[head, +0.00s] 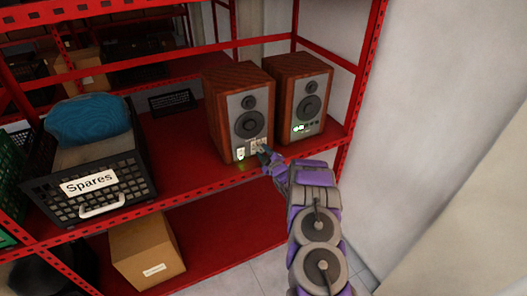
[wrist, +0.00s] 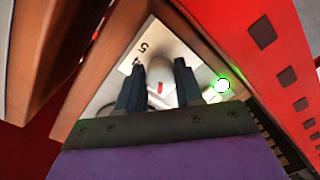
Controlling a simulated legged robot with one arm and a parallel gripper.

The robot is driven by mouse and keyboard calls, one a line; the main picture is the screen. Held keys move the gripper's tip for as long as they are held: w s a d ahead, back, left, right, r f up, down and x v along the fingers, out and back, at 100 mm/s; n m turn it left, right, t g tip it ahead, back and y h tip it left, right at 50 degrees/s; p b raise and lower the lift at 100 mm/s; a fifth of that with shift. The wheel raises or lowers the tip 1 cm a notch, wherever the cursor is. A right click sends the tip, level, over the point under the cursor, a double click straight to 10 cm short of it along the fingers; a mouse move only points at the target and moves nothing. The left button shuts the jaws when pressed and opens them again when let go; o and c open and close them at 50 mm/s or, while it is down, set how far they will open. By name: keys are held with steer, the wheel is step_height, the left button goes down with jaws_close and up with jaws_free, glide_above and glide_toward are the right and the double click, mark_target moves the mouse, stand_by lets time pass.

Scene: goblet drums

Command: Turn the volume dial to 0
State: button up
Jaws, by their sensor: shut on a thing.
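Two wood-cased speakers stand on the red shelf: a left speaker (head: 235,105) and a right speaker (head: 300,95). My gripper (head: 264,155) is at the lower front of the left speaker. In the wrist view, the volume dial (wrist: 160,76) is a pale rounded knob with a short red mark, on a light panel. My gripper's two dark fingers stand on either side of the dial, shut on it. The digits 5 and 4 show on the panel left of the dial; other markings are hidden by the fingers. A green light (wrist: 222,85) glows right of the dial.
A black crate labelled Spares (head: 95,185), holding a blue item (head: 88,118), stands left on the shelf. A cardboard box (head: 147,250) sits on the lower shelf. Red shelf posts (head: 365,80) and a pale wall are at right.

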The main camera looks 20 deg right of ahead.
steer(key=n+p, duration=0.3)
steer(key=n, duration=0.3)
steer(key=shift+s+h, duration=0.1)
steer(key=shift+h, duration=0.2)
steer(key=n+p, duration=0.5)
steer(key=p, duration=0.1)
steer(key=shift+a, duration=0.15)
steer(key=shift+f+n+p, duration=0.1)
steer(key=shift+n+p, duration=0.5)
steer(key=shift+p, duration=0.2)
steer(key=shift+s+f+n+p, duration=0.1)
steer(key=shift+f+n+p, duration=0.1)
steer(key=shift+n+p, duration=0.15)
steer(key=o, duration=1)
steer(key=shift+o, duration=0.2)
steer(key=shift+r, duration=0.2)
steer(key=shift+r, duration=0.1)
